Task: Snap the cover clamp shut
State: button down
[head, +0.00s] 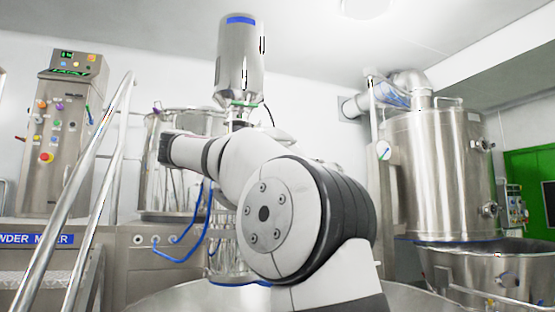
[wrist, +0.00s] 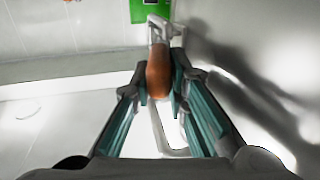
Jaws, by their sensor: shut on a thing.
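In the wrist view my gripper (wrist: 159,84) has its teal-lined fingers closed on either side of an orange-brown handle (wrist: 158,66). The handle appears to be the cover clamp's lever. It points away from me toward a pale metal bracket (wrist: 177,30) at the top of the view. A bent metal rod (wrist: 158,132) shows between and below the fingers. Whether the clamp is latched cannot be told. In the head view my arm fills the middle, and neither the clamp nor my fingertips can be made out.
In the head view, a control panel (head: 67,132) and metal handrails (head: 98,165) stand at left. A steel vessel (head: 440,172) stands at right above an open steel bowl (head: 470,275). A motor-like cylinder (head: 238,70) rises behind my arm. Blue hoses (head: 187,240) hang left of my arm.

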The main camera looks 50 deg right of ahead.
jog(key=shift+d, duration=0.1)
jog(key=c, duration=1.8)
grip_release()
jog(key=shift+c, duration=0.2)
jog(key=v, duration=1.2)
